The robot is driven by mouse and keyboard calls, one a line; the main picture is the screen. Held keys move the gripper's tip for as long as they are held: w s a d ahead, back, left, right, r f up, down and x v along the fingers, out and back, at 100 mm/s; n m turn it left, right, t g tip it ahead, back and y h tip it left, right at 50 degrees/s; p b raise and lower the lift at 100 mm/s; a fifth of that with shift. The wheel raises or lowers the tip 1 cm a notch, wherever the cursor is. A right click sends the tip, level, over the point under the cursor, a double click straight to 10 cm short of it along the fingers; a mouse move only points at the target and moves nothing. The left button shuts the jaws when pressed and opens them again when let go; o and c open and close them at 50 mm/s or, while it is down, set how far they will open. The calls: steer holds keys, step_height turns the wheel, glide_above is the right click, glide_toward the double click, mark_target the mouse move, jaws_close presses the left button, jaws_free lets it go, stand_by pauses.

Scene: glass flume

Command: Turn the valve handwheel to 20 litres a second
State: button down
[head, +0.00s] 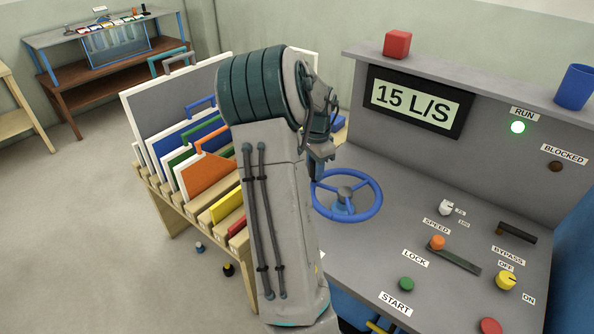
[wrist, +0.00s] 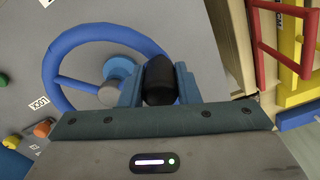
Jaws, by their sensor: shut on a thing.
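The blue valve handwheel (head: 375,206) lies on the grey console top, with a grey hub. In the wrist view the handwheel (wrist: 60,52) shows its ring and spokes. My gripper (wrist: 158,84) is shut on a black knob (wrist: 160,76) at the wheel's rim. In the head view my arm hides most of the grip at the wheel's left side. The display (head: 413,107) reads 15 L/S.
An orange lever knob (head: 437,243), a green button (head: 407,284) and a yellow knob (head: 506,281) are right of the wheel. A rack of coloured panels (head: 207,178) stands left of my arm.

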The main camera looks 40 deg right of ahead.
steer(key=shift+d+r, duration=0.1)
steer(key=shift+d, duration=0.15)
stand_by(0.3)
steer(key=c, duration=1.1)
jaws_free()
steer(key=shift+w, duration=0.1)
step_height(320, 180, up, 14)
steer(key=b, duration=0.1)
steer(key=shift+a, duration=0.15)
